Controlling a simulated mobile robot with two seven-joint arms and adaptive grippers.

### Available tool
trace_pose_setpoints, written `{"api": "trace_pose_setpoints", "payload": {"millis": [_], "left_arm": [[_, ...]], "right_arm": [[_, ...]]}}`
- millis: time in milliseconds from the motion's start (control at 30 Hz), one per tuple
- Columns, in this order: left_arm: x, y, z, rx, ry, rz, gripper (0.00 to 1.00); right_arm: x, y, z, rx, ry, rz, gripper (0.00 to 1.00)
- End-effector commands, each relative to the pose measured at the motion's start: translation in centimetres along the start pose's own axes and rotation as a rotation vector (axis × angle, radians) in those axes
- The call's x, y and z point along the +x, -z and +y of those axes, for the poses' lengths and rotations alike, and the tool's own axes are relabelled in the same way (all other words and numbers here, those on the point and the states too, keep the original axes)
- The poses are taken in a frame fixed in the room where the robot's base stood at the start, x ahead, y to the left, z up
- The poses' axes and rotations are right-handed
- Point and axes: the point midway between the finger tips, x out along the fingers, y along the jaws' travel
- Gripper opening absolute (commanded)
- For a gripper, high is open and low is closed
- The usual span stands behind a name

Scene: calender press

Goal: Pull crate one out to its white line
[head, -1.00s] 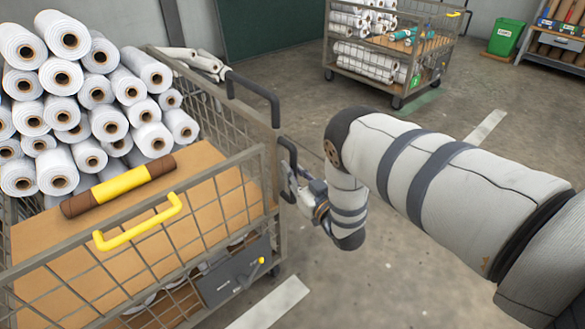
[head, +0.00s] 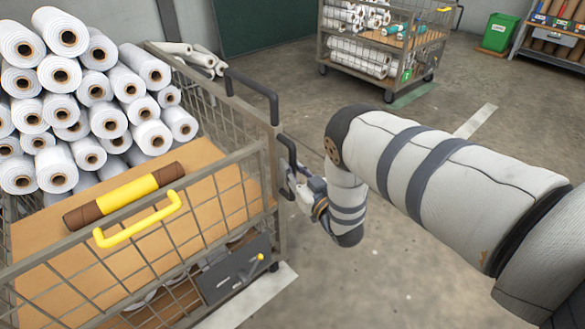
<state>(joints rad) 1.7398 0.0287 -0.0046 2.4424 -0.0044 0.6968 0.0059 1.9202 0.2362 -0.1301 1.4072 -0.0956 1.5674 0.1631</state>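The crate, a wire-mesh cage cart (head: 268,215), fills the left of the head view. It carries stacked white rolls (head: 70,80) and a brown and yellow roll (head: 125,195) on a cardboard-coloured board (head: 60,255). No number shows on it. Two black handles stand at its right side, an upper one (head: 252,82) and a lower one (head: 287,150). My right gripper (head: 291,187) is at the lower handle and looks shut on it; its fingertips are small and partly hidden. A white line (head: 262,292) lies on the floor, running under the crate's near right corner. My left gripper is out of view.
A yellow handle (head: 140,232) is on the crate's near side. Another loaded cart (head: 385,60) stands at the back, with a white floor strip (head: 476,121) nearby. A green bin (head: 497,32) and a shelf (head: 553,38) are at the back right. The floor between is clear.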

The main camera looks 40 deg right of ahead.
Motion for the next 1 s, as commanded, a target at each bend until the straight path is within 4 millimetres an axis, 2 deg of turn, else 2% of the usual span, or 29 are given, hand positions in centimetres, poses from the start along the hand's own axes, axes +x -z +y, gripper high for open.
{"api": "trace_pose_setpoints", "payload": {"millis": [67,367,467,700,800,1000], "left_arm": [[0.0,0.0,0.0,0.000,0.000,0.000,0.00],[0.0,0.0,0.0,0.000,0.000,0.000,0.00],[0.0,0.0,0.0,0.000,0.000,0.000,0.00],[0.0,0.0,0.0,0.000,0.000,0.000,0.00],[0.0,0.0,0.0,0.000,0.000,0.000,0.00],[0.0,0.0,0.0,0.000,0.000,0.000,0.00]], "right_arm": [[0.0,0.0,0.0,0.000,0.000,0.000,0.36],[-0.2,0.0,0.0,0.000,0.000,0.001,0.36],[-1.8,-0.1,0.0,0.000,-0.001,-0.002,0.36],[-8.3,-0.1,0.1,-0.001,-0.002,-0.005,0.36],[-10.3,-0.1,0.0,0.000,0.000,-0.003,0.36],[-12.0,0.0,0.0,0.000,0.001,0.000,0.36]]}}
